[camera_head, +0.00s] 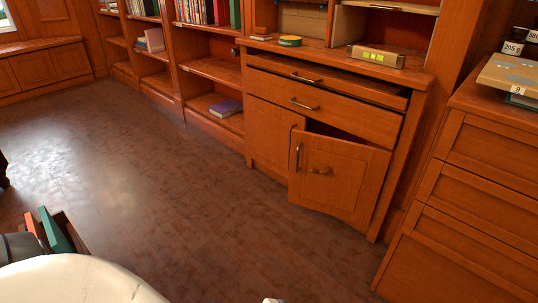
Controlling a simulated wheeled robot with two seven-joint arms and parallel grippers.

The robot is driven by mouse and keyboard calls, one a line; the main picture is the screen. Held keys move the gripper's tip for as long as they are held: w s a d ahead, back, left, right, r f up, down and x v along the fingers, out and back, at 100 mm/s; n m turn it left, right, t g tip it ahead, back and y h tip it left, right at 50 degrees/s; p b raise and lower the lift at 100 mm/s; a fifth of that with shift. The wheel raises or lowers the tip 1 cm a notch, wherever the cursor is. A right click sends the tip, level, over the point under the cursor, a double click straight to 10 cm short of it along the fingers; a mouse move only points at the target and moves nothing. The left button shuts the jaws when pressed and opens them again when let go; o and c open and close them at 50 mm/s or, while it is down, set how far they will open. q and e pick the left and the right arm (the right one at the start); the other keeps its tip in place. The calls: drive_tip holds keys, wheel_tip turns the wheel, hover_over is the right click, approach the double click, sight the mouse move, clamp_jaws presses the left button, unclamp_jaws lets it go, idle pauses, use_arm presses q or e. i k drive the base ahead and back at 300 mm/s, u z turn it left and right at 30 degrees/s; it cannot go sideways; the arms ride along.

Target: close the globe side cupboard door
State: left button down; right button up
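The wooden cabinet (325,115) stands at the upper right of the head view, with two cupboard doors below its drawers. The right cupboard door (345,185) stands ajar, swung out toward me, with a dark gap along its top. The left cupboard door (268,138) looks closed. No globe shows, so I cannot tell which side it is on.
The wooden floor (190,205) before the cabinet is clear. A drawer chest (470,200) stands close at right, with a board and boxes on top. Bookshelves (205,75) line the left. Green and red books (55,232) stand at lower left. Above the drawers is a yellow-marked box (376,56).

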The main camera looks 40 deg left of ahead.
sight(351, 191)
drive_tip(key=z, duration=0.35)
drive_tip(key=k, duration=0.3)
drive_tip(key=u, duration=1.4)
drive_tip(key=i, duration=0.85)
drive_tip(key=z, duration=0.6)
drive_tip(key=i, duration=0.5)
drive_tip(key=z, duration=0.35)
